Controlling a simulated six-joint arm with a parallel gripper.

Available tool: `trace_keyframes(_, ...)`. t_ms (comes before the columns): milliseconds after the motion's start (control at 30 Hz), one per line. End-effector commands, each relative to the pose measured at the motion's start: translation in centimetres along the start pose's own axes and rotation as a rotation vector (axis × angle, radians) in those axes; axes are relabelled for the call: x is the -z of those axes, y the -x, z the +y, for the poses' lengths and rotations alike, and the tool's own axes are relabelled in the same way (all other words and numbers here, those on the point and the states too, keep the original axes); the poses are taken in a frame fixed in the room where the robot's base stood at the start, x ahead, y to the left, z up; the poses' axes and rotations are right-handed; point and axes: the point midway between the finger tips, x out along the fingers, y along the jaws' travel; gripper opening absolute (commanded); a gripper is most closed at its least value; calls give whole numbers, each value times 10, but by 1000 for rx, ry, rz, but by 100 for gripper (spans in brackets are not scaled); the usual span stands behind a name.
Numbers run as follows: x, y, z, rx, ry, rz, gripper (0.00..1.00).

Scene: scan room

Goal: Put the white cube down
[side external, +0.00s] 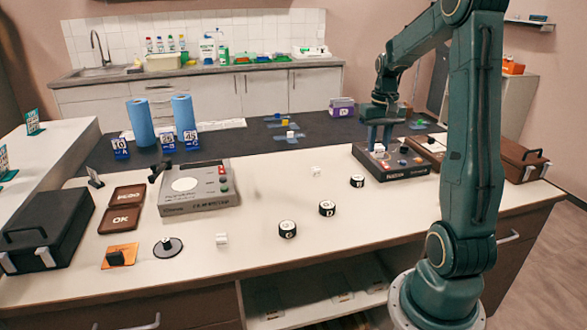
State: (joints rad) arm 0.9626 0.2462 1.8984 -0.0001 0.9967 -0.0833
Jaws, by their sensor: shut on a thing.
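My gripper (379,145) points down at the right, low over a dark box-shaped device (392,172). It is shut on a small white cube (379,148), which shows between the fingertips. I cannot tell whether the cube touches the device's top. Other small white cubes lie apart from the gripper: one on the pale table near the middle (316,171), one nearer the front (222,240), and one on the dark strip at the back (290,134).
Black-and-white round pieces (327,208) stand on the pale table (270,190). A grey device with a white disc (200,187) sits at the left. Two blue rolls (184,116) stand behind it. A brown case (522,160) is at the right. Free tabletop lies between the two devices.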

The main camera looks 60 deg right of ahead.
Motion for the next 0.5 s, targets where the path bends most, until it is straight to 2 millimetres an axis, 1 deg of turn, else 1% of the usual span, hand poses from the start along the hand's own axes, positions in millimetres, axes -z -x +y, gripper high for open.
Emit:
trace_keyframes(267, 4, 0, -3, 0, 3, 0, 5)
trace_keyframes(367, 10, 1, -9, 0, 6, 0, 5)
trace_keyframes(500, 26, 3, -26, 0, 16, 1, 5)
